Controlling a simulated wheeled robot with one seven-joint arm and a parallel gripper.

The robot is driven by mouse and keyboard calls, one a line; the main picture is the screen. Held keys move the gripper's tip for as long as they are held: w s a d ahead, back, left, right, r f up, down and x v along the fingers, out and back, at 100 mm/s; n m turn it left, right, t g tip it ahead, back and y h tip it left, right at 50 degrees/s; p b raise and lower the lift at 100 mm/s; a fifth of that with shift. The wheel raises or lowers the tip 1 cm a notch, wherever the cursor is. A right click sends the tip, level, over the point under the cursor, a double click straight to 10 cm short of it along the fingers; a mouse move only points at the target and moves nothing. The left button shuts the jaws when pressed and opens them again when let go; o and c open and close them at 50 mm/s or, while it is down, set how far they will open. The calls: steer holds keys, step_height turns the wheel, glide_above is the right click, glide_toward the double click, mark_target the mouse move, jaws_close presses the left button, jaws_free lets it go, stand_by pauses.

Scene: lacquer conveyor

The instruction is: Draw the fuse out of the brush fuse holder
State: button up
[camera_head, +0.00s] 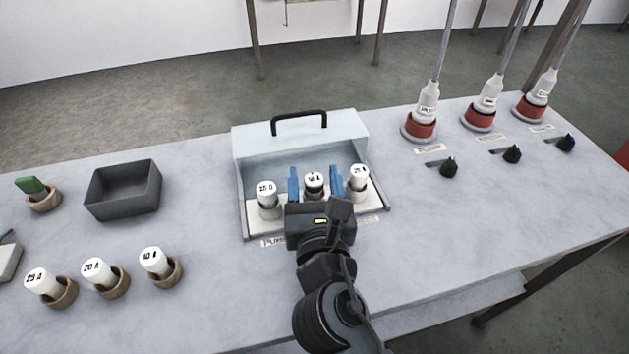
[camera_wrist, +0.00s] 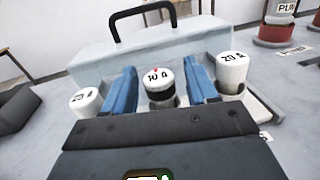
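A grey fuse box (camera_head: 300,148) with a raised cover and black handle holds three white fuses in a row. My gripper (camera_head: 315,180) is open, its blue fingers on either side of the middle fuse (camera_head: 314,178). In the wrist view the middle fuse (camera_wrist: 159,80) reads 10 A, with a red dot on top and a dark band below; a gap shows on both sides of it. The left fuse (camera_head: 266,190) and right fuse (camera_head: 358,174) stand outside the fingers. Name labels at the box front are partly hidden or unreadable, so which holder is the brush one cannot be told.
Three spare fuses stand in tan cups, one of them (camera_head: 152,260), at the front left. A dark empty tray (camera_head: 124,190) and a green item (camera_head: 31,186) in a cup lie left. Red-based plugs (camera_head: 421,126) and black knobs (camera_head: 449,168) stand right. The right front bench is clear.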

steer(key=shift+r, duration=0.1)
jaws_close()
stand_by(0.6)
